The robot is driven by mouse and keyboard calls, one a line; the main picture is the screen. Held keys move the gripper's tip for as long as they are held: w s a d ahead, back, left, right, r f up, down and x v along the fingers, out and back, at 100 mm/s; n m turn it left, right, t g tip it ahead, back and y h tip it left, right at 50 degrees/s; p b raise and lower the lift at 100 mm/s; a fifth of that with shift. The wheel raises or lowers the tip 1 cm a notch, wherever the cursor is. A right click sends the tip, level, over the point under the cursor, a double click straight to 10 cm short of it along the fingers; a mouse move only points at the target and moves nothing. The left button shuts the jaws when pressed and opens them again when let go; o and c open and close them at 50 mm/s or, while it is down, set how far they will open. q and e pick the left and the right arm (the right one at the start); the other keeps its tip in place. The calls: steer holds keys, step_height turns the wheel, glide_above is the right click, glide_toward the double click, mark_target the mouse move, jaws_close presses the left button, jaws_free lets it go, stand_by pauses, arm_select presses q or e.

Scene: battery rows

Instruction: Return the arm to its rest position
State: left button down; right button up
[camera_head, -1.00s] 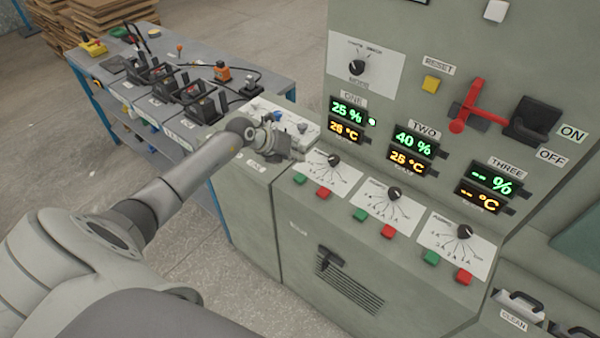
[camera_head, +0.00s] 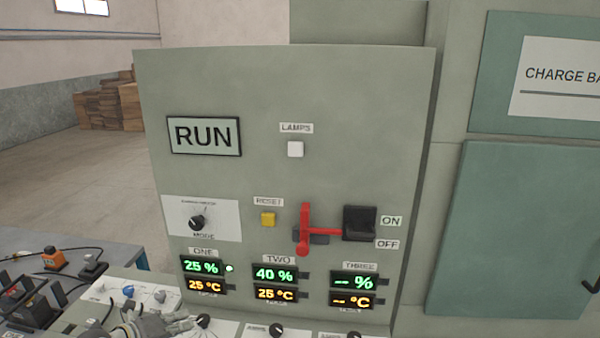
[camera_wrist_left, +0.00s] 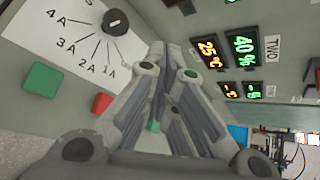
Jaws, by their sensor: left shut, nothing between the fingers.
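My left gripper (camera_head: 165,324) shows at the bottom edge of the head view, low in front of the grey-green control panel, near the knob (camera_head: 203,321) below display ONE. Most of its arm is out of the picture. In the left wrist view the fingers (camera_wrist_left: 168,65) are drawn together and empty. A dial with a black knob (camera_wrist_left: 117,22), a green button (camera_wrist_left: 43,78) and a red button (camera_wrist_left: 102,102) lie to the left of the fingers there. I cannot tell whether the fingers touch the panel. My right gripper is not in view.
The panel has a RUN screen (camera_head: 204,136), a red lever (camera_head: 304,232) and a black switch (camera_head: 360,223). Displays ONE (camera_head: 205,267) and TWO (camera_head: 275,275) read 25 % and 40 %; THREE (camera_head: 352,282) shows dashes. A bench with black chargers (camera_head: 35,300) stands left. Open floor lies behind.

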arm_select(q)
steer(key=s+d+r+n+t+y, duration=0.2)
steer(key=d+r+n+t, duration=0.15)
steer(key=r+n, duration=0.2)
steer(key=s+d+r+n+t+y, duration=0.1)
steer(key=s+d+r+n+t, duration=0.1)
steer(key=r+n+t, duration=0.4)
steer(key=s+a+f+n+g+y, duration=0.3)
steer(key=s+f+n+g+y, duration=0.55)
steer(key=s+n, duration=0.55)
steer(key=s+d+f+n+g+h, duration=0.25)
steer(key=s+d+f+g, duration=0.2)
steer(key=s, duration=0.45)
steer(key=s+d+f+n+g+h, duration=0.1)
steer(key=s+d+f+g+h, duration=0.35)
steer(key=s, duration=0.45)
step_height(320, 180, down, 28)
steer(key=b, duration=0.4)
steer(key=s+a+f+g+y+b, duration=0.1)
steer(key=s+a+f+b, duration=0.1)
steer(key=s+f, duration=1.6)
step_height(320, 180, down, 3)
steer(key=shift+a+r+m+g+b, duration=0.2)
steer(key=shift+m+g+b, duration=0.1)
steer(key=shift+b, duration=0.45)
